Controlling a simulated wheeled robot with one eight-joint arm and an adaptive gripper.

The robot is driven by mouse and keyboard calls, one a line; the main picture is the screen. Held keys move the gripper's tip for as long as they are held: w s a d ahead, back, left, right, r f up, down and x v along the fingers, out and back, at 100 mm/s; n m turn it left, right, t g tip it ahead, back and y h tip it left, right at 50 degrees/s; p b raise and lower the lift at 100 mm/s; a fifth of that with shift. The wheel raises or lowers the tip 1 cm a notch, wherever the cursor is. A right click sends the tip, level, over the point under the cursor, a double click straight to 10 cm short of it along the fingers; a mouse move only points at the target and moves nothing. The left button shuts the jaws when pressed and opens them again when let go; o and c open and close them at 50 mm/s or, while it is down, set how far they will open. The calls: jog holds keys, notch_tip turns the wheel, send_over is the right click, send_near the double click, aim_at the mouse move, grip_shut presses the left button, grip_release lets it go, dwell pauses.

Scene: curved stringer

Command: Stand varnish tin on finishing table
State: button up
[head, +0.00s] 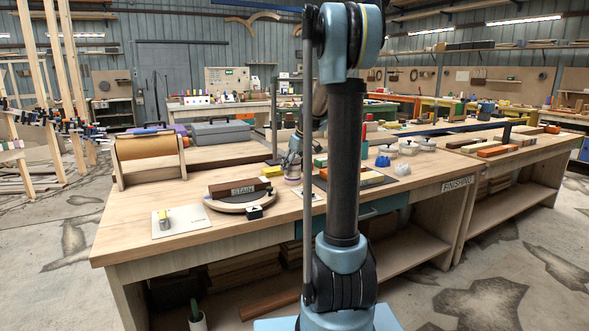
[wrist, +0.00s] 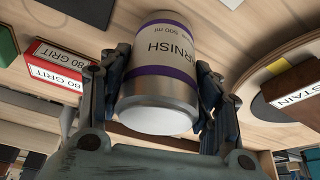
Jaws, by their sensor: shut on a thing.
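The varnish tin (wrist: 160,75), silver with a grey label and purple bands, is between the two fingers of my gripper (wrist: 160,100) in the wrist view. The gripper is shut on its sides. In the head view my gripper (head: 293,165) is low over the middle of the finishing table (head: 130,195), behind my arm's column, with the pale tin (head: 292,181) at its tip. I cannot tell whether the tin touches the wood. The table's front edge carries a FINISHING sign (head: 458,184).
A brown STAIN block (head: 238,187) on a curved piece lies left of the gripper. A white sheet (head: 181,221) with a small yellow-and-grey item is at the front left. Bare wood shows at the left.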

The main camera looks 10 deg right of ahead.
jog(key=o, duration=1.5)
jog(key=shift+f, duration=0.1)
jog(key=v, duration=1.2)
jog(key=shift+s, duration=0.15)
jog(key=s+a+f+m+h, duration=0.15)
jog(key=s+f, duration=0.25)
jog(key=s, duration=0.8)
jog(key=s+a+f+m, duration=0.2)
jog(key=s+f, duration=0.2)
jog(key=s, duration=0.7)
jog(key=s+f+m, duration=0.1)
jog(key=s+f, duration=0.4)
jog(key=s+d+f+m+g, duration=0.1)
jog(key=s+f, duration=0.3)
jog(key=s, duration=0.2)
jog(key=s+f+m+h, duration=0.1)
jog(key=s+f, duration=0.4)
jog(key=s, duration=0.1)
jog(key=shift+s+d+f, duration=0.2)
jog(key=shift+d+f, duration=0.1)
